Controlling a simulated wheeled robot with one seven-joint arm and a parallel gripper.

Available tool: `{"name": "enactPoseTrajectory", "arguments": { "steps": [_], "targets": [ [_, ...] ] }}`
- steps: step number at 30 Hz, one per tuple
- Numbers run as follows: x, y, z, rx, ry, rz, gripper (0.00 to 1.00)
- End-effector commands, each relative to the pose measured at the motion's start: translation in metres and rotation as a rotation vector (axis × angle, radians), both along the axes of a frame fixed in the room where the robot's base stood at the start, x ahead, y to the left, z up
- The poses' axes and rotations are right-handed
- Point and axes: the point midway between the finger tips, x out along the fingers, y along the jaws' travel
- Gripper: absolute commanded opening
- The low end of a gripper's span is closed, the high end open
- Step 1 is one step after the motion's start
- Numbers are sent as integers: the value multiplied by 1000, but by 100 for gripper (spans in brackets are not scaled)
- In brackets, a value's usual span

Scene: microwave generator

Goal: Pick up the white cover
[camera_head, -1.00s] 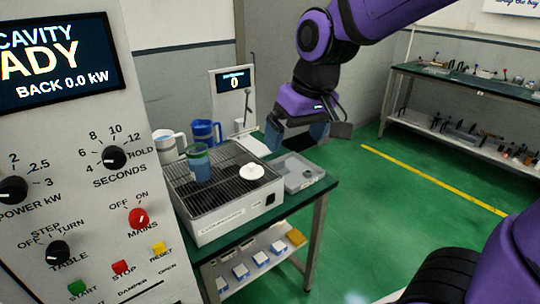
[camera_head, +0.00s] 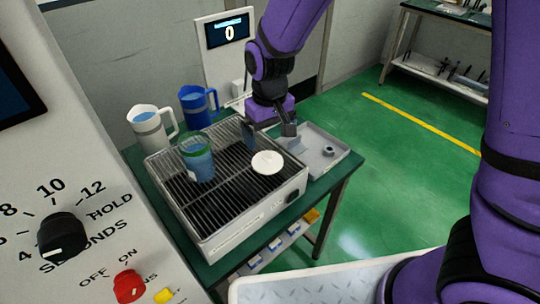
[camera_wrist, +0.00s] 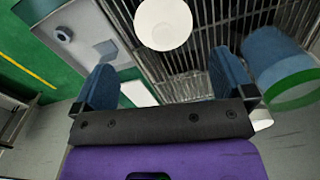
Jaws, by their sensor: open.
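The white cover (camera_head: 267,162) is a small round white disc lying on the dark grille of the box on the green table. In the wrist view the white cover (camera_wrist: 163,23) shows at the top, ahead of my fingers and apart from them. My gripper (camera_head: 270,138) is above the back right part of the grille, a little behind the cover. In the wrist view my gripper (camera_wrist: 166,85) has its two blue fingers wide apart with nothing between them.
A glass beaker with a green rim (camera_head: 197,158) stands on the grille (camera_head: 225,185), left of the cover. A white jug (camera_head: 150,130) and a blue jug (camera_head: 197,103) stand at the back left. A grey tray (camera_head: 318,150) lies right of the grille. A control panel (camera_head: 60,190) fills the left.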

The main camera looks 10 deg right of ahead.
Motion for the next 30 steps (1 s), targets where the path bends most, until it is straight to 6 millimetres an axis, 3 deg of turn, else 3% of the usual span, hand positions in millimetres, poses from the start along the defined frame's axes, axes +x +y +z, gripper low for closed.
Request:
{"name": "enactPoseTrajectory", "arguments": {
  "steps": [4, 14, 21, 30],
  "targets": [
    [0, 0, -23, -2, 1, -1, 100],
    [1, 1, -46, -1, 1, -1, 100],
    [4, 5, -76, -1, 1, -1, 100],
    [4, 6, -87, 1, -3, 0, 100]
  ]
}}
